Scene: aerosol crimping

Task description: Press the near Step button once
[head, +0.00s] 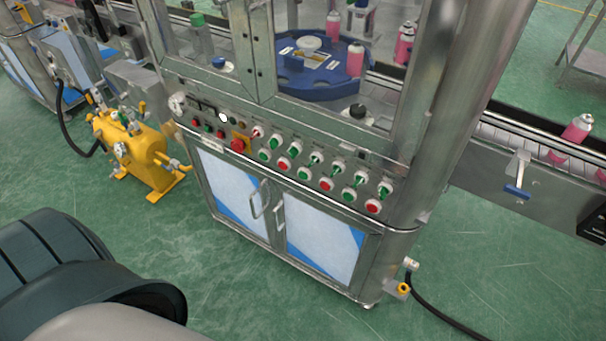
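The control panel (290,160) runs along the front of a steel machine cabinet, below its glazed upper part. It carries two rows of red and green buttons and knobs. Round buttons on the lower row include a green one (264,155), a red one (283,163), another green one (348,195) and a red one (373,206) near the right end. A larger red knob on a yellow plate (239,144) sits to their left. The labels are too small to read, so I cannot tell which button is Step. Neither gripper is in view.
Cabinet doors with handles (272,205) are below the panel. A yellow tank unit (133,152) stands to the left. A conveyor (530,140) with pink cans (578,128) extends right. A black hose (440,312) lies at lower right.

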